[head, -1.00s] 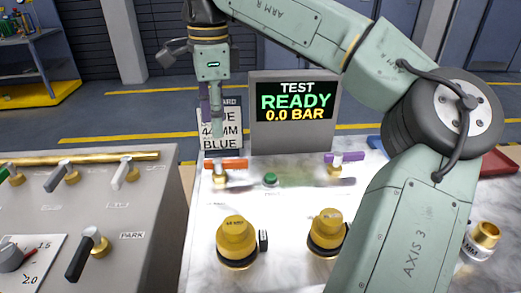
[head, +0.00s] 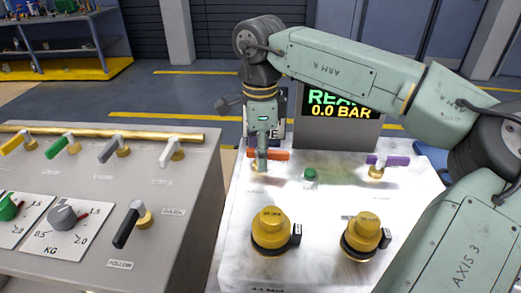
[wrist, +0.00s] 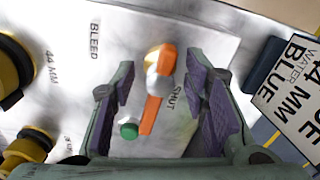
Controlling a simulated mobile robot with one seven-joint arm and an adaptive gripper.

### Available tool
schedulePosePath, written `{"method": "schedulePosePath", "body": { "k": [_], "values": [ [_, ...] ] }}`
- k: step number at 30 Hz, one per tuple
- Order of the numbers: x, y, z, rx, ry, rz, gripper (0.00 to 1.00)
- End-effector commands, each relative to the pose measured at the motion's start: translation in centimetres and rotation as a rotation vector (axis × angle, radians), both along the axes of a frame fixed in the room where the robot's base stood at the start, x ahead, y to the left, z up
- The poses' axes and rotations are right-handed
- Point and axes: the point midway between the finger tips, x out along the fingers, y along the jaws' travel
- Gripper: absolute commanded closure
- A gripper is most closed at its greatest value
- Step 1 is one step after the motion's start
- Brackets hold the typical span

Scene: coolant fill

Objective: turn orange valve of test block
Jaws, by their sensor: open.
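The orange valve has a flat orange handle (head: 270,155) on a brass stem, at the back left of the white marble-look test block (head: 335,205). In the wrist view the orange handle (wrist: 149,115) lies between the two open purple-padded fingers of my gripper (wrist: 166,105), apart from both. The word SHUT is printed beside it. In the head view my gripper (head: 262,160) points down over the valve, hiding part of the handle and stem. A green button (wrist: 129,130) shows close to the handle's end. The test screen (head: 338,105) reads 0.0 BAR, partly hidden by my arm.
A purple-handled valve (head: 388,160) stands at the block's back right. Two yellow caps (head: 271,229) stand in front. A sign card (wrist: 296,95) is beside the gripper. A grey panel with several levers (head: 110,210) stands left, across a gap.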

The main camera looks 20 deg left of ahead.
Motion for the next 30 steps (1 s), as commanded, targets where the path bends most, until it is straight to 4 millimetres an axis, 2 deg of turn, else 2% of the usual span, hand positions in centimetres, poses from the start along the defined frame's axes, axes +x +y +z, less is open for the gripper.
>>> {"method": "schedulePosePath", "body": {
  "k": [5,24,30],
  "values": [
    [0.01,0.0,-0.01,0.0,0.0,0.0,0.59],
    [0.01,-0.02,0.03,0.0,0.0,0.0,1.0],
    [0.01,0.0,0.02,0.0,0.001,0.017,1.0]
  ]
}}
